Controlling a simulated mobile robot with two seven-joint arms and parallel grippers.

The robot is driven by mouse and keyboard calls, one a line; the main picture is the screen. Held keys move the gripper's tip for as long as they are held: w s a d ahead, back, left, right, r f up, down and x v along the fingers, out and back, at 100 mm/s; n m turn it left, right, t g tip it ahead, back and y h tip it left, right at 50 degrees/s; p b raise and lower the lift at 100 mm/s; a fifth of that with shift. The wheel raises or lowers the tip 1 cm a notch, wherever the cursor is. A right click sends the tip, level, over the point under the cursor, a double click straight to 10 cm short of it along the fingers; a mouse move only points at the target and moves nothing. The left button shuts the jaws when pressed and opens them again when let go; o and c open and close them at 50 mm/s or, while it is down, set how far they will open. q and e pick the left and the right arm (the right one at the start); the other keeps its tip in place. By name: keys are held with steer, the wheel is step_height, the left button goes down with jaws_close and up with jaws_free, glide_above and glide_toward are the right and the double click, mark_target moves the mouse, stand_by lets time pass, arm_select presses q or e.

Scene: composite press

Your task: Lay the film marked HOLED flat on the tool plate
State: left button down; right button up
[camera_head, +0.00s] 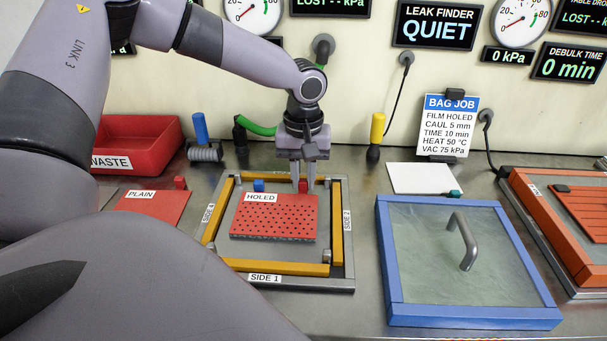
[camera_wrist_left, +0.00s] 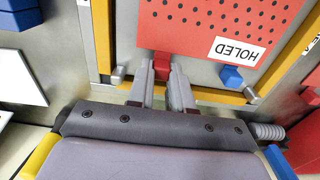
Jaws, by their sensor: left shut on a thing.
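The red perforated film marked HOLED (camera_head: 274,217) is over the grey tool plate (camera_head: 226,213), inside the yellow bars marked SIDE. It looks level; I cannot tell whether all of it touches the plate. My left gripper (camera_head: 303,187) is at its far edge, shut on the film's red tab. In the left wrist view the fingers (camera_wrist_left: 162,75) stand on both sides of the red tab (camera_wrist_left: 162,62), and the film (camera_wrist_left: 205,30) stretches away from them. A blue block (camera_head: 259,185) sits by the film's far edge. My right gripper is not in view.
The PLAIN red film (camera_head: 155,205) lies at left, near the red WASTE tray (camera_head: 140,145). A blue-framed lid with a handle (camera_head: 465,260) and a white sheet (camera_head: 425,178) are to the right. An orange frame (camera_head: 560,225) stands at far right. My arm covers the left foreground.

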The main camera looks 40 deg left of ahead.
arm_select(q)
steer(key=shift+f, duration=0.1)
steer(key=c, duration=0.9)
jaws_free()
steer(key=shift+c, duration=0.2)
step_height(320, 180, up, 7)
steer(key=shift+r, duration=0.15)
steer(key=shift+d, duration=0.1)
